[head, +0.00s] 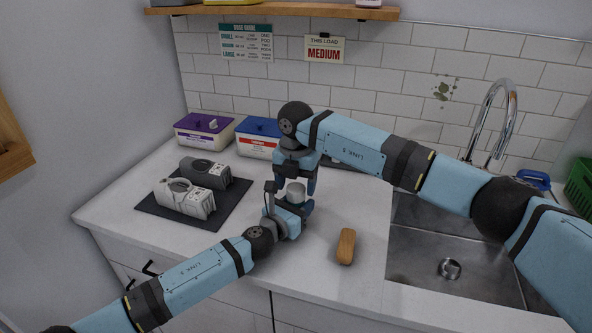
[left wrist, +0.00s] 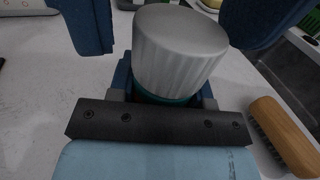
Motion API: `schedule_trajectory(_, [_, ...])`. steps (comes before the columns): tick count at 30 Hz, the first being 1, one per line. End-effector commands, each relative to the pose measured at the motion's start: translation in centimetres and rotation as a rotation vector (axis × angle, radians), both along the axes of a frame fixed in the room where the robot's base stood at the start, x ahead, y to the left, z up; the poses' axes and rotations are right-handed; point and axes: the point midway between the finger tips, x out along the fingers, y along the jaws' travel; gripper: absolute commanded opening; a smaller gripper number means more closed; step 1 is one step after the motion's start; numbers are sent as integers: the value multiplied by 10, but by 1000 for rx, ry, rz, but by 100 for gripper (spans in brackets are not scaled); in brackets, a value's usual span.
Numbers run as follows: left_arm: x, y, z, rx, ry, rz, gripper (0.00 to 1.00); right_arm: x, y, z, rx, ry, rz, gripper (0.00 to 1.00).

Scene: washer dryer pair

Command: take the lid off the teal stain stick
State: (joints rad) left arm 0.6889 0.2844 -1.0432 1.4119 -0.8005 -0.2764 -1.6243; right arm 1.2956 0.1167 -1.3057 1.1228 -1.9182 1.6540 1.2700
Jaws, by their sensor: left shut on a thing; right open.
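The teal stain stick stands upright, its pale grey ribbed lid (head: 295,192) on top. In the left wrist view the lid (left wrist: 178,50) is large and close, with a thin band of the teal stick (left wrist: 165,99) below it. The rest of the stick is hidden by my left gripper. My left gripper (head: 287,213) is shut on the stick, low over the counter. My right gripper (head: 293,180) is open above, pointing down, one finger at each side of the lid. In the left wrist view its blue fingers look apart from the lid.
A wooden-backed brush (head: 346,246) lies on the counter (head: 325,285), right of my left gripper. The sink (head: 420,258) and tap (head: 492,115) are at right. A dark mat (head: 228,203) with two grey devices lies left. Purple-lidded (head: 204,131) and blue-lidded (head: 257,137) boxes stand behind.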

Motion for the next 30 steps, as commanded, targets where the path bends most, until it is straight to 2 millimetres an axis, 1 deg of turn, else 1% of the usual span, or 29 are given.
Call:
schedule_trajectory(3, [0, 0, 0, 0, 0, 0, 0, 0, 0, -13, 0, 2, 0, 68])
schedule_trajectory(6, [0, 0, 0, 0, 0, 0, 0, 0, 0, -18, 0, 1, 0, 68])
schedule_trajectory(14, [0, 0, 0, 0, 0, 0, 0, 0, 0, -20, 0, 0, 0, 68])
schedule_trajectory(15, [0, 0, 0, 0, 0, 0, 0, 0, 0, -20, 0, 0, 1, 66])
schedule_trajectory(17, [0, 0, 0, 0, 0, 0, 0, 0, 0, -20, 0, 0, 1, 52])
schedule_trajectory(18, [0, 0, 0, 0, 0, 0, 0, 0, 0, -20, 0, 0, 1, 43])
schedule_trajectory(20, [0, 0, 0, 0, 0, 0, 0, 0, 0, -20, 0, 0, 1, 29])
schedule_trajectory(21, [0, 0, 0, 0, 0, 0, 0, 0, 0, -20, 0, 0, 1, 20])
schedule_trajectory(26, [0, 0, 0, 0, 0, 0, 0, 0, 0, -19, 0, 0, 5, 19])
schedule_trajectory(28, [0, 0, 0, 0, 0, 0, 0, 0, 0, -19, 0, 0, 48, 19])
schedule_trajectory(30, [0, 0, 0, 0, 0, 0, 0, 1, -1, -19, -1, -2, 132, 18])
